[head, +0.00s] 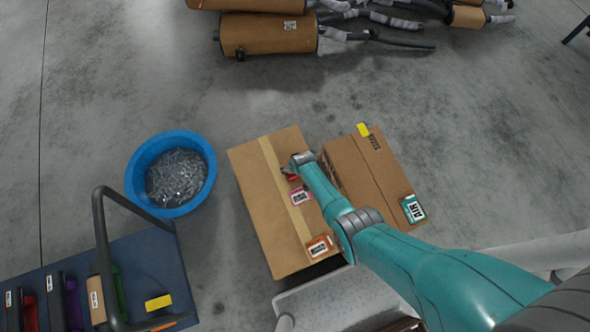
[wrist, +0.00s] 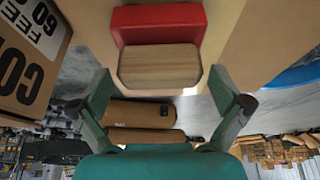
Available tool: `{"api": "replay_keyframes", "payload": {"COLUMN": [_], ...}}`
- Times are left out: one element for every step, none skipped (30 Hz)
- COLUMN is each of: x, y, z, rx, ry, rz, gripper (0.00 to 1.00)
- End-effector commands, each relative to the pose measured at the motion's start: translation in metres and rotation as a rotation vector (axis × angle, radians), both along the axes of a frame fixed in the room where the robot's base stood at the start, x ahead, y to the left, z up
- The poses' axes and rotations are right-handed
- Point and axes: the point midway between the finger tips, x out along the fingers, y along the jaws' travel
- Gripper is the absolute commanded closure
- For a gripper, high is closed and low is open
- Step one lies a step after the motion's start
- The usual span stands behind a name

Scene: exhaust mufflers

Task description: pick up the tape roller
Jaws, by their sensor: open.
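A red object with a flat, wood-grained tan part, which looks like the tape roller (wrist: 158,20), shows at the top centre of the wrist view. In the head view a small red piece of it (head: 291,177) shows on the left cardboard box (head: 262,215), beside the tape strip; my arm hides part of it. My gripper (wrist: 160,88) is open and empty, its two fingers apart on either side below the tan part. In the head view my gripper (head: 290,168) is close over the red piece. I cannot tell whether they touch.
A second cardboard box (head: 372,170) stands close on the right, with a yellow item (head: 363,129) and a teal-labelled pack (head: 412,209) on it. Pink (head: 300,196) and orange (head: 319,246) packs lie on the left box. A blue tub (head: 134,180) stands left; mufflers (head: 268,36) lie behind.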

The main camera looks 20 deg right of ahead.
Motion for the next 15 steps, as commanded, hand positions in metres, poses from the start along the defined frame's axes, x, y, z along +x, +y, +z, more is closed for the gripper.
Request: {"api": "replay_keyframes", "payload": {"x": [0.0005,0.0005,0.0005,0.0005,0.0005,0.0005,0.0004,0.0004,0.0004,0.0004,0.0004,0.0004,0.0004,0.0004,0.0008], "y": [0.0,0.0,0.0,0.0,0.0,0.0,0.0,0.0,0.0,0.0,0.0,0.0,0.0,0.0,0.0], "z": [0.0001,0.0001,0.0002,0.0002,0.0002,0.0002,0.0003,0.0003,0.0003,0.0003,0.0003,0.0003,0.0003,0.0003,0.0006], "rx": [0.0,0.0,0.0,0.0,0.0,0.0,0.0,0.0,0.0,0.0,0.0,0.0,0.0,0.0,0.0], "ry": [-0.001,-0.001,-0.001,-0.001,-0.001,-0.001,-0.001,-0.001,-0.001,-0.001,-0.001,-0.001,-0.001,-0.001,-0.002], "rz": [0.0,0.0,0.0,0.0,0.0,0.0,0.0,0.0,0.0,0.0,0.0,0.0,0.0,0.0,0.0], "gripper": [0.0,0.0,0.0,0.0,0.0,0.03,0.1,0.18,0.28,0.35,0.43,0.53,0.6,0.61,0.61]}}
